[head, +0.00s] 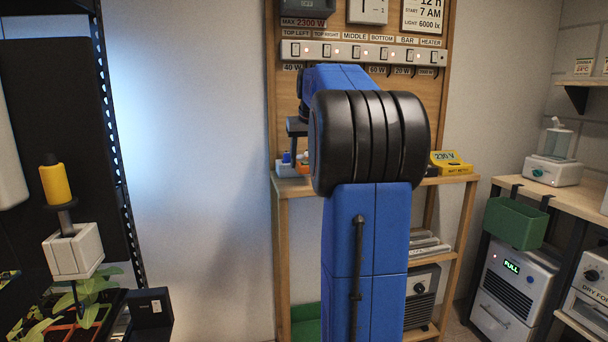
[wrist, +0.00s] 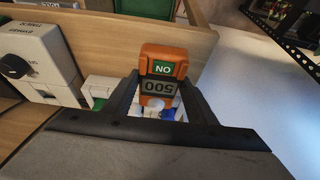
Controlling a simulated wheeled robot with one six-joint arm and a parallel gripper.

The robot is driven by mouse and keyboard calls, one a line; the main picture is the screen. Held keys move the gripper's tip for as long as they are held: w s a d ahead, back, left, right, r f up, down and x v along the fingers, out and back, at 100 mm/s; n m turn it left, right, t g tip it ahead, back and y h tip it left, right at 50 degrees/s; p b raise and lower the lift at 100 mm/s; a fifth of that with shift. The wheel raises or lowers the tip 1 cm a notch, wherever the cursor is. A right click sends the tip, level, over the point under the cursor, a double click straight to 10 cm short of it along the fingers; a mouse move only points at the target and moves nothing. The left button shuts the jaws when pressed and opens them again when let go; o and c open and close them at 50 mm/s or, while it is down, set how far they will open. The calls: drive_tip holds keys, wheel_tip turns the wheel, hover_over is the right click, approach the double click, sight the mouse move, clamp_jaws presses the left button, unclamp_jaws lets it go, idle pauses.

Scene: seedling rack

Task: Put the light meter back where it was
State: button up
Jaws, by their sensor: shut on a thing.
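In the wrist view an orange meter (wrist: 163,68), which looks like the light meter, has a green ON label and a grey display reading 500, both upside down. My gripper (wrist: 162,82) is shut on it, one dark finger at each side. Small white and blue things show below the meter, between the fingers. Whether the meter touches a surface, I cannot tell.
A yellow 230 V meter (head: 450,162) and small blue-topped items (head: 287,163) are on the shelf unit's top. A switch strip (head: 345,51) is on the board above. Seedlings (head: 85,298) are at left. A green bin (head: 516,222) hangs at right.

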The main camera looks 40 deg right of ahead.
sight(305, 172)
drive_tip(key=shift+f, duration=2.3)
drive_tip(key=shift+f, duration=0.1)
drive_tip(key=o, duration=1.3)
drive_tip(key=shift+o, duration=0.2)
drive_tip(key=v, duration=1.2)
drive_tip(key=shift+a, duration=0.1)
